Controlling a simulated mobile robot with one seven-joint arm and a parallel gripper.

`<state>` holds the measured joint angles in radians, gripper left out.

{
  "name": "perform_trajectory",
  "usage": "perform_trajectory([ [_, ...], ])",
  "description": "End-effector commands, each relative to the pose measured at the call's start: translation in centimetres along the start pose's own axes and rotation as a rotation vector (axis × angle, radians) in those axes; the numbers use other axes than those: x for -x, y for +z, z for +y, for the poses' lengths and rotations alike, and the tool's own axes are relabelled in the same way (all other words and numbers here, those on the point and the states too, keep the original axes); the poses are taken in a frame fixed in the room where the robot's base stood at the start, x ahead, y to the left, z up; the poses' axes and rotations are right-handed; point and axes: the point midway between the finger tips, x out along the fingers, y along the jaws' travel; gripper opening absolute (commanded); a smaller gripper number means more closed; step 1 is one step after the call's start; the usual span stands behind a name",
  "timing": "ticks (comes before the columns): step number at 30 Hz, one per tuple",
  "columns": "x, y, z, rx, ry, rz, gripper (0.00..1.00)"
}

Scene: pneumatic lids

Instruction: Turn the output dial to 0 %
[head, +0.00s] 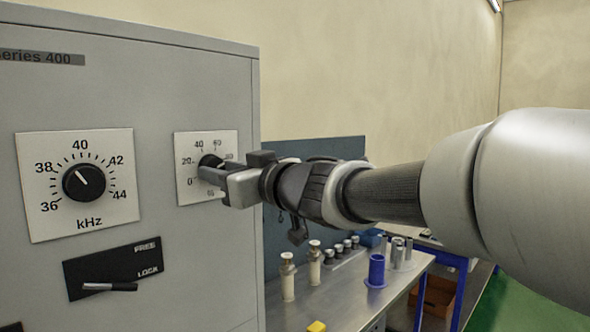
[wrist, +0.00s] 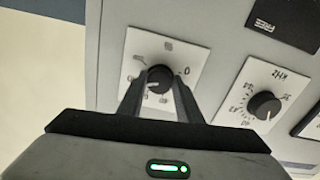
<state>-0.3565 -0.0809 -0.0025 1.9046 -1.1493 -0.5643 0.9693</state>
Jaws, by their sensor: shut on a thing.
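The output dial is a black knob (head: 210,162) on a white scale plate (head: 186,140) marked 0, 20, 40, 60 and up, on the front of a grey cabinet (head: 150,80). My gripper (head: 213,172) reaches in from the right and is shut on the knob. The gripper and its fingers hide the lower right of the plate in the head view. In the wrist view the knob (wrist: 160,77) sits between the two finger ends. A pale mark shows on the knob there, but I cannot read its exact setting.
A kHz dial (head: 84,182) is left of the output dial, with a FREE/LOCK lever (head: 110,287) below it. Behind and below my arm, a metal bench (head: 345,295) holds cream cylinders (head: 314,262), a blue spool (head: 376,270) and several metal parts.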

Motion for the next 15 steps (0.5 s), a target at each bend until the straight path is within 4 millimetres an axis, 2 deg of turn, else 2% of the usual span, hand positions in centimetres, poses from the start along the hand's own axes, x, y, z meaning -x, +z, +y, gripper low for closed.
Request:
perform_trajectory([
  [15, 0.02, 0.08, 0.26, 0.494, 0.001, -0.001, 0.09],
])
